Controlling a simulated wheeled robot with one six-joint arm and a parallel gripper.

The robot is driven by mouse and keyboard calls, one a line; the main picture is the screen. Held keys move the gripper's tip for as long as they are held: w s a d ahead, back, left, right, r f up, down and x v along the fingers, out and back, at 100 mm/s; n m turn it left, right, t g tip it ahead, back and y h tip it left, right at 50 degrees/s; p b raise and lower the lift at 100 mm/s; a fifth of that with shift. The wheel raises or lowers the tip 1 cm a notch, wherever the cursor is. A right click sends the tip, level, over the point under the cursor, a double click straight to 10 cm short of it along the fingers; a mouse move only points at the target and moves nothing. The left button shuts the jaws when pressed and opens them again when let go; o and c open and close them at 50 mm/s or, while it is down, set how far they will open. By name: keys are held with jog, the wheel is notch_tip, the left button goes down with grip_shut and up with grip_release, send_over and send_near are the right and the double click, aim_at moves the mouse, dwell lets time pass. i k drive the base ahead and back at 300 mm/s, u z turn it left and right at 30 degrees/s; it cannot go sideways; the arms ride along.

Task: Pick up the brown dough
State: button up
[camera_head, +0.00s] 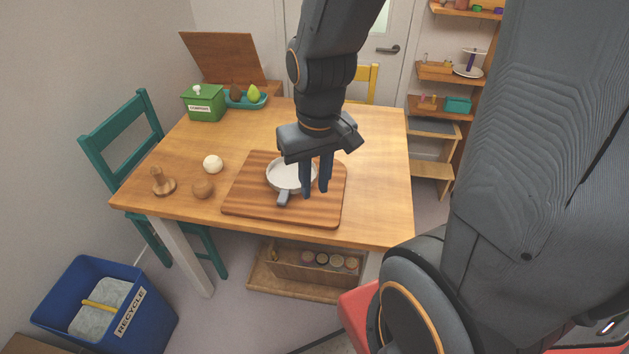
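The brown dough (203,188) looks like a small round brown ball. It sits on the wooden table near its front left edge, between a wooden stand-like piece and the cutting board. My gripper (315,195) points down over the striped cutting board (250,203), to the right of the dough and well apart from it. Its two dark fingers are close together, beside the right side of a white pan (288,173) with a grey handle. A narrow gap seems to show between the fingers. I cannot tell whether they touch the pan or the board.
A white ball (213,164) and a turned wooden piece (163,182) stand near the dough. A green box (204,102) and a teal dish (246,101) with pears are at the back left. A teal chair (118,135) is at the left side. The table's middle left is clear.

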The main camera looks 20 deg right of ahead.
aim_at(202, 187)
jog(key=k, duration=1.25)
jog(key=u, duration=0.8)
jog(key=i, duration=1.75)
jog(key=z, duration=0.75)
